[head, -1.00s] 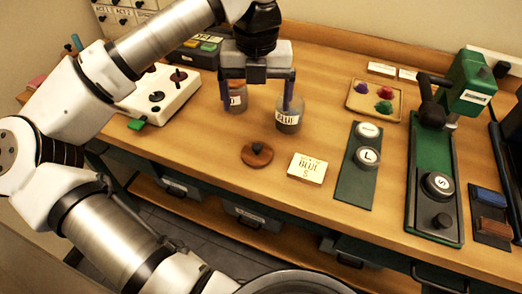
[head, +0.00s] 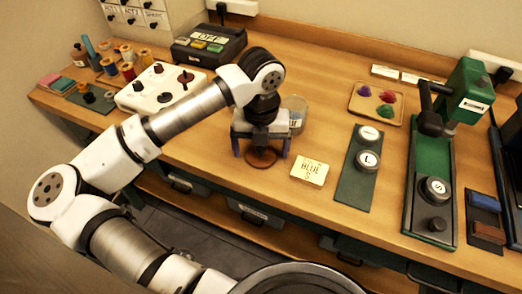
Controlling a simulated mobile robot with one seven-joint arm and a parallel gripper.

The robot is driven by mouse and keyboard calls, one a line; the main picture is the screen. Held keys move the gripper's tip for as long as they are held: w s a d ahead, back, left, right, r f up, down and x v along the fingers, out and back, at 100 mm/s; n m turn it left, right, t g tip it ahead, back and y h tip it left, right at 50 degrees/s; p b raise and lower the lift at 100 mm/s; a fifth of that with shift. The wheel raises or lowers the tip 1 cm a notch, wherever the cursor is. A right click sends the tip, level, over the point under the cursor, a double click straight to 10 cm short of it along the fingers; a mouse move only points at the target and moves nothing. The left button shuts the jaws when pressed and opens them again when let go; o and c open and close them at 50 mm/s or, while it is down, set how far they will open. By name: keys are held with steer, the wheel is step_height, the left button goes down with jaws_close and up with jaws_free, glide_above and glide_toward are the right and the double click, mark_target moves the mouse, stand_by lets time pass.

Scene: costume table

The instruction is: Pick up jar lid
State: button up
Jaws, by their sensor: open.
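The jar lid (head: 262,160), a round brown wooden disc, lies on the wooden table near its front edge. My gripper (head: 260,152) is open above it, with one finger to each side of the lid. The gripper's body hides the lid's far part and knob. Whether the fingers touch the lid cannot be told. A clear jar with a label (head: 295,108) stands just behind the gripper, partly hidden by it.
A cream card marked BLUE S (head: 309,170) lies right of the gripper. Further right are a dark green strip with two round weights (head: 352,190), a tray with coloured pieces (head: 359,109) and a green press (head: 470,92). A white knobbed box (head: 168,80) stands behind my arm.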

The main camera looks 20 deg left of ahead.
steer(key=shift+f, duration=0.1)
steer(key=shift+c, duration=0.4)
steer(key=c, duration=1)
